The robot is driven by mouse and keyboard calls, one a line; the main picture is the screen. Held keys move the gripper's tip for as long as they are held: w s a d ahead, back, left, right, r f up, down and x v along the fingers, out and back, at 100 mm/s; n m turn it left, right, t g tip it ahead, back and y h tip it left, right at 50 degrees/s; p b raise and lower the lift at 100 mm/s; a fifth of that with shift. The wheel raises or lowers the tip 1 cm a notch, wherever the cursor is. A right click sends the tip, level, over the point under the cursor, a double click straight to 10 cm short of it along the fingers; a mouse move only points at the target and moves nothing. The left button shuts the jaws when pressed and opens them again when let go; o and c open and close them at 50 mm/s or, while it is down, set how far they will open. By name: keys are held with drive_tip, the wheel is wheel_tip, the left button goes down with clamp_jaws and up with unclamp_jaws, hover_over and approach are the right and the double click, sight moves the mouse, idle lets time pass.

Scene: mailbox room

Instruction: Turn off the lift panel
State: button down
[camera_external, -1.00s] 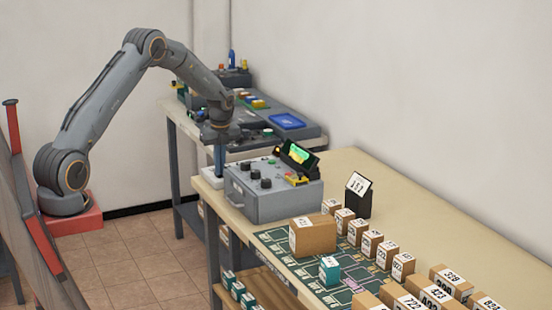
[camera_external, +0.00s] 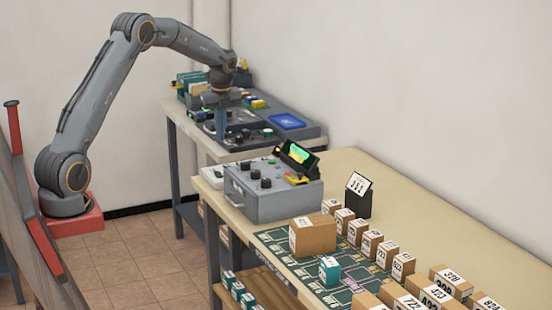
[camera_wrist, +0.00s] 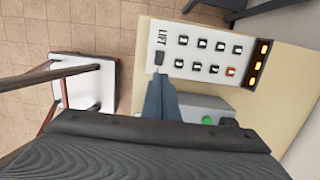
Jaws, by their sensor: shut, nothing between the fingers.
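The lift panel (camera_wrist: 203,58) is a white plate marked LIFT in the wrist view. It has a black switch (camera_wrist: 159,58) at its left end, several dark buttons, one red button (camera_wrist: 231,71) and a strip of three lit amber lights (camera_wrist: 258,63) at its right end. In the external view the panel (camera_external: 213,178) shows only in part behind the grey box. My gripper (camera_wrist: 158,80) is shut and empty. Its fingertips appear just below the black switch in the wrist view. In the external view my gripper (camera_external: 220,137) hangs raised, pointing down, apart from the panel.
A grey control box (camera_external: 270,205) with knobs and a small screen stands beside the panel. Several cartons (camera_external: 312,237) stand on the table further right. A blue tray (camera_external: 286,121) lies on the back table. A white-seated stool (camera_wrist: 92,86) stands on the tiled floor.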

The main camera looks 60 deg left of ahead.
drive_tip(key=shift+r, duration=0.45)
drive_tip(key=shift+a, duration=0.1)
drive_tip(key=shift+s+a+r+b, duration=0.15)
drive_tip(key=shift+a+b, duration=0.35)
drive_tip(key=shift+b, duration=0.7)
